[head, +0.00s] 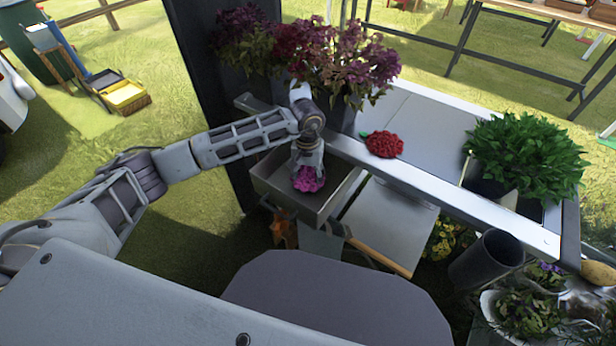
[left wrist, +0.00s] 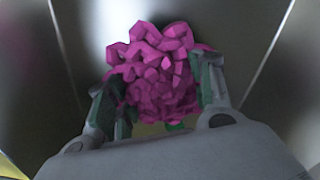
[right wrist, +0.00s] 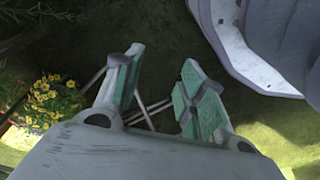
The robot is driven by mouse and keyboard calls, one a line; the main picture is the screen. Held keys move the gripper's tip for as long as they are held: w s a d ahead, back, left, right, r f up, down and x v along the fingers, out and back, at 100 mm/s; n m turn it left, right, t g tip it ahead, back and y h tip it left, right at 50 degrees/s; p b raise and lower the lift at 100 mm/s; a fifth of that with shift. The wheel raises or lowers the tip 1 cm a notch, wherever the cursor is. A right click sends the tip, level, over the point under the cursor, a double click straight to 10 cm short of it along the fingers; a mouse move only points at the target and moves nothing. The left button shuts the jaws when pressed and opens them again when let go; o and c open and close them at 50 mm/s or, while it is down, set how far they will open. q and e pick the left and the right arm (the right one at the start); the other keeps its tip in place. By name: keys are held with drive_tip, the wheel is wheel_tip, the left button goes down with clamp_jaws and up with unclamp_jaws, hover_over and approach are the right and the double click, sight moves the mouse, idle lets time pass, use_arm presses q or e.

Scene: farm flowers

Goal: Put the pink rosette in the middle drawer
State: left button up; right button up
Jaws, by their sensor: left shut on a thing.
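The pink rosette (head: 308,180) is a magenta ruffled bloom. My left gripper (head: 309,168) points down and is shut on it; in the left wrist view the rosette (left wrist: 160,60) sits between the two fingers. Gripper and rosette are over or inside an open grey metal drawer (head: 290,204) at the left end of the bench. Metal walls surround the rosette in the left wrist view. Whether it touches the drawer floor, and which drawer this is, I cannot tell. My right gripper (right wrist: 163,62) shows only in its wrist view, open and empty above dark grass.
A red rosette (head: 384,144) with a green tip lies on the bench's front rail. Dark purple flowers (head: 335,60) stand behind my left gripper. A leafy green plant (head: 525,155) is at right. A dark cylinder (head: 487,259) stands below it. A grey panel (head: 390,225) is right of the drawer.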

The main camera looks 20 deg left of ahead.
drive_tip(key=shift+s, duration=0.15)
use_arm(q)
drive_tip(key=shift+f, duration=0.1)
use_arm(e)
drive_tip(key=shift+r, duration=0.1)
use_arm(q)
drive_tip(key=shift+f, duration=0.1)
use_arm(e)
drive_tip(key=shift+w+a+r, duration=0.2)
drive_tip(key=shift+r, duration=0.25)
use_arm(q)
drive_tip(key=shift+s+f+b, duration=0.15)
drive_tip(key=shift+f+b, duration=0.05)
drive_tip(key=shift+b, duration=0.15)
use_arm(e)
drive_tip(key=shift+s+a+r, duration=0.1)
drive_tip(key=shift+s+r, duration=0.05)
drive_tip(key=shift+r, duration=0.15)
drive_tip(key=shift+r, duration=0.1)
